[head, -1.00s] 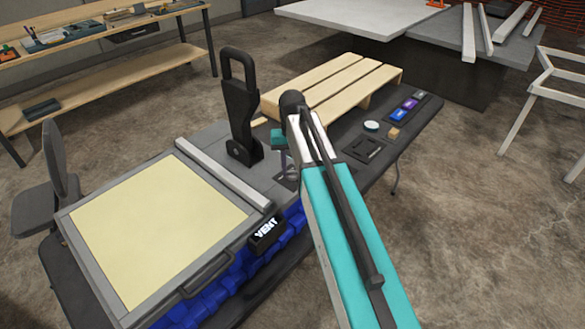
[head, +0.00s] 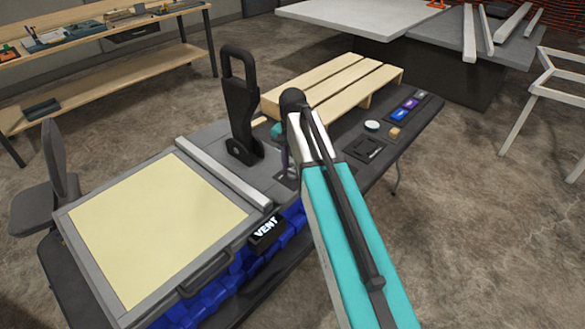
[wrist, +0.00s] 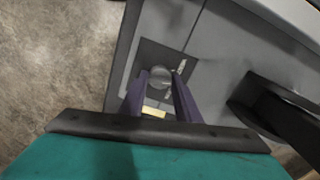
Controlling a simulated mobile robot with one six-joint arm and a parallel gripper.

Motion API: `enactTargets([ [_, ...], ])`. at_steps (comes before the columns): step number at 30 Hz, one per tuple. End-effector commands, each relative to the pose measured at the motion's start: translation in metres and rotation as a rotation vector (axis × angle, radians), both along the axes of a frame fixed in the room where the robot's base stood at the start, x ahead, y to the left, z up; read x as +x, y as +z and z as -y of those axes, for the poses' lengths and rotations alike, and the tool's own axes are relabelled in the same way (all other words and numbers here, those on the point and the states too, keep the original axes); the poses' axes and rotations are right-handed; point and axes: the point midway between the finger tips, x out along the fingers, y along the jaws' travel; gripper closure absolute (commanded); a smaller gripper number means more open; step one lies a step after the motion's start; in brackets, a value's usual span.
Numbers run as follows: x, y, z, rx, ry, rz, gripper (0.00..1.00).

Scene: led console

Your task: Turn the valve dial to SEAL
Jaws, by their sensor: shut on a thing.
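The valve dial (wrist: 160,76) is a round grey knob on a dark square plate (wrist: 151,50) in the wrist view, with a small white mark on the plate beside it. My gripper (wrist: 162,84) has its two purple fingers on either side of the dial, shut on it. A pale yellow patch shows between the fingers; I cannot tell what it is. In the head view my arm hides the dial and most of the gripper. A black display (head: 266,229) on the table's front edge reads VENT.
A tall black lever handle (head: 240,105) stands left of my gripper. A hinged pale-yellow panel (head: 155,228) lies at the front left. A wooden pallet (head: 335,82) is behind. Small labelled blocks (head: 405,108) and a round white-topped piece (head: 372,125) lie to the right.

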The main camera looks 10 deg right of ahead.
Motion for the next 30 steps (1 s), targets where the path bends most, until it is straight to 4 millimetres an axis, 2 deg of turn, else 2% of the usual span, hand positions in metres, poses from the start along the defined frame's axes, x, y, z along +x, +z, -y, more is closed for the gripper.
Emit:
enactTargets([
  [21,0.0009,0.0002,0.0004,-0.001,-0.666,0.004,0.93],
  [30,0.0009,0.0003,0.0011,0.0,-0.898,0.003,0.93],
])
